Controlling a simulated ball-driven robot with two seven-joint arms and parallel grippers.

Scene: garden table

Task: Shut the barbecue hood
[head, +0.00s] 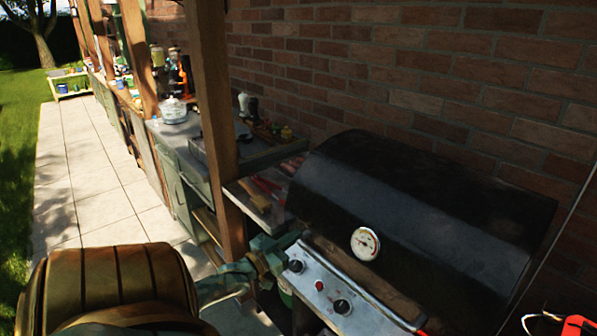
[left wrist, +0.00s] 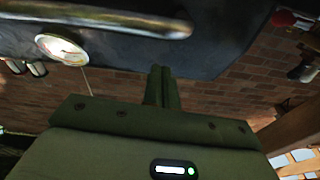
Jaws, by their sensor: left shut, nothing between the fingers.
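The barbecue hood (head: 420,210) is black, with a round white dial (head: 365,243) on its front. It lies low over the body, just above the control panel (head: 335,290); I cannot tell whether its front edge is fully seated. In the left wrist view the hood (left wrist: 215,50), its dial (left wrist: 62,48) and a pale handle bar (left wrist: 110,17) show at the top. My left gripper (head: 288,241) is shut and empty at the left front corner of the barbecue, by the hood's lower edge. Its closed fingers (left wrist: 160,75) point toward the hood. My right gripper is not in view.
A wooden post (head: 213,130) stands just left of the barbecue. A brick wall (head: 400,70) closes the back. The paved path (head: 85,180) at the left is clear. Part of a red object (head: 578,326) shows at bottom right.

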